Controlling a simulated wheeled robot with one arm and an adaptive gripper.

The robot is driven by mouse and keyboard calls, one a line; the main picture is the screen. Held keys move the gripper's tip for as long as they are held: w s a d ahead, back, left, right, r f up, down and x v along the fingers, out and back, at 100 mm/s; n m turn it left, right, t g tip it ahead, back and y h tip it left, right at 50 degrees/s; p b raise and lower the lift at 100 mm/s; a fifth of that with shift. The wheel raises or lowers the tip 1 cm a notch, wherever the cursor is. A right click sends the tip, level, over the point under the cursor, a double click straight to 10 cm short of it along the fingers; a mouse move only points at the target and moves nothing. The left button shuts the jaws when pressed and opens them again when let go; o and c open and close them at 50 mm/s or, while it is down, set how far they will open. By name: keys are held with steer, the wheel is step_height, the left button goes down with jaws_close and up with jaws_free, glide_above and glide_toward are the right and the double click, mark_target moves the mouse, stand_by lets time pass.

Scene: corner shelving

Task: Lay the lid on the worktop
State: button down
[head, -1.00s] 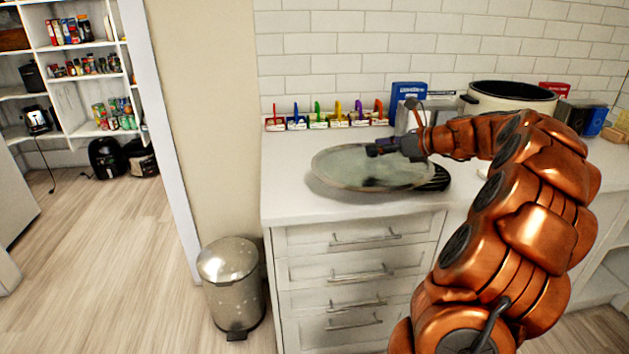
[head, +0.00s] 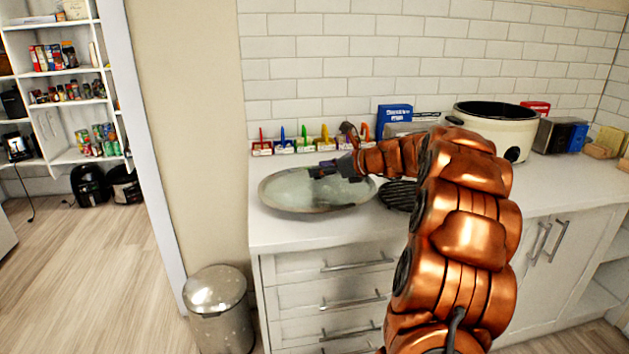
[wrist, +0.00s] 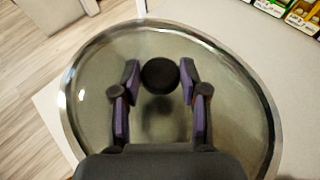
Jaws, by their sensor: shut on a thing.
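The lid (head: 290,200) is a large oval of clear glass with a metal rim and a black knob (wrist: 160,75). My gripper (head: 340,168) is shut on the lid by its knob; in the wrist view my gripper (wrist: 159,82) has a finger on each side of the knob. The lid is roughly level over the left end of the white worktop (head: 285,232), close to its left edge. Whether its underside touches the worktop is not clear. My arm hides part of the worktop to the right.
A white cooker (head: 488,132) with an open black top stands at the back right. A dark ribbed object (head: 398,196) lies right of the lid. A metal bin (head: 217,300) stands on the floor at left.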

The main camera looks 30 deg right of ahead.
mark_target(319, 179)
steer(key=shift+w+a, duration=0.35)
steer(key=shift+w, duration=0.1)
steer(key=shift+w+a+f, duration=0.15)
steer(key=shift+w+f, duration=0.1)
steer(key=shift+f, duration=0.7)
steer(key=shift+w+a+f, duration=0.15)
steer(key=shift+w+f, duration=0.05)
steer(key=shift+f, duration=0.75)
steer(key=c, duration=0.6)
jaws_free()
